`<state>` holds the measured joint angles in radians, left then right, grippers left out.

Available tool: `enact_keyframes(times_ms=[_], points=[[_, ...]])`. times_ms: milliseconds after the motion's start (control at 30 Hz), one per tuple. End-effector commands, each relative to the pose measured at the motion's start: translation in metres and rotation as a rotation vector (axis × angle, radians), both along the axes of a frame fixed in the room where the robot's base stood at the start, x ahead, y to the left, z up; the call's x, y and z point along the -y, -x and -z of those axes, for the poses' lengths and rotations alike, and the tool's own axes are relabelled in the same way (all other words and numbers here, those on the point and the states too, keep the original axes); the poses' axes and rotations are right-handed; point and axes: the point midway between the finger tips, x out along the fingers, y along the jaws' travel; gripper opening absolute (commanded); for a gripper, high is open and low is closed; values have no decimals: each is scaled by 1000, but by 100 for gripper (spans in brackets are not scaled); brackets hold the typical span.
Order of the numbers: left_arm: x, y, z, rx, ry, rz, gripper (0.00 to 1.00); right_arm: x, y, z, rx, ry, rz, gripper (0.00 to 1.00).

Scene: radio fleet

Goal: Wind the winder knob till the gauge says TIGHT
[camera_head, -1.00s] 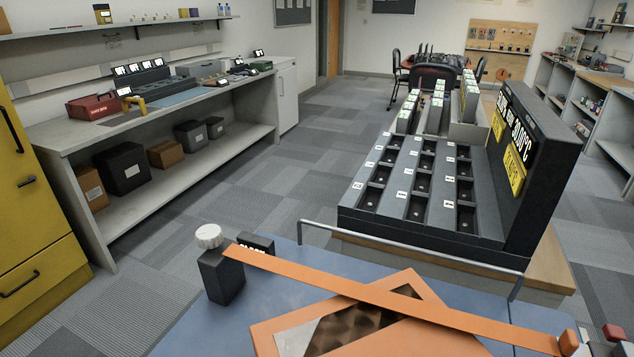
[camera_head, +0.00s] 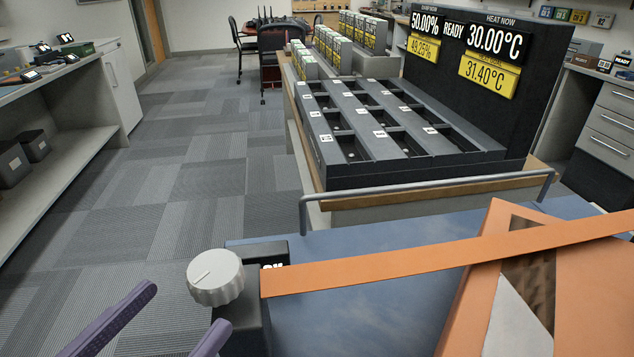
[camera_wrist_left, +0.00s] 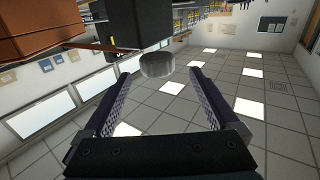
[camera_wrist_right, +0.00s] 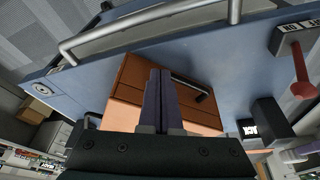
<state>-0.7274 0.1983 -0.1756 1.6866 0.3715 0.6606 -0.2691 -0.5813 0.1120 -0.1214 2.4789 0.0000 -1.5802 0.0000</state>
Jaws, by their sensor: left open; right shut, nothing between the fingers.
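An orange strap (camera_head: 420,262) runs right from the block.
The strap crosses an orange frame (camera_head: 470,310) on the blue bench top (camera_head: 370,290). A metal rail (camera_head: 430,188) edges the bench. Beyond stands a dark slotted rack (camera_head: 400,165) with a display board (camera_head: 480,60). Grey floor (camera_head: 190,180) is open to the left.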

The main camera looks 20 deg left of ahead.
Motion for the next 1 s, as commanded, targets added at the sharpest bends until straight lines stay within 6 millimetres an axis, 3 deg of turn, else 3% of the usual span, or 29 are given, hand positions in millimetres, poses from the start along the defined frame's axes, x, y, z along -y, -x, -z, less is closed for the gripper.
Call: enact_keyframes(times_ms=[300,500,867,1000], points=[[3,-59,-2,5,0,0,94,5,-1,-4,5,16,-5,0],[3,-85,-1,1,1,0,94,4,-1,-4,5,15,-6,0],[4,-92,-1,-1,0,1,94,2,-1,-3,5,7,-3,0],[4,-92,-1,-1,0,1,79,2,-1,-3,4,5,-2,0]])
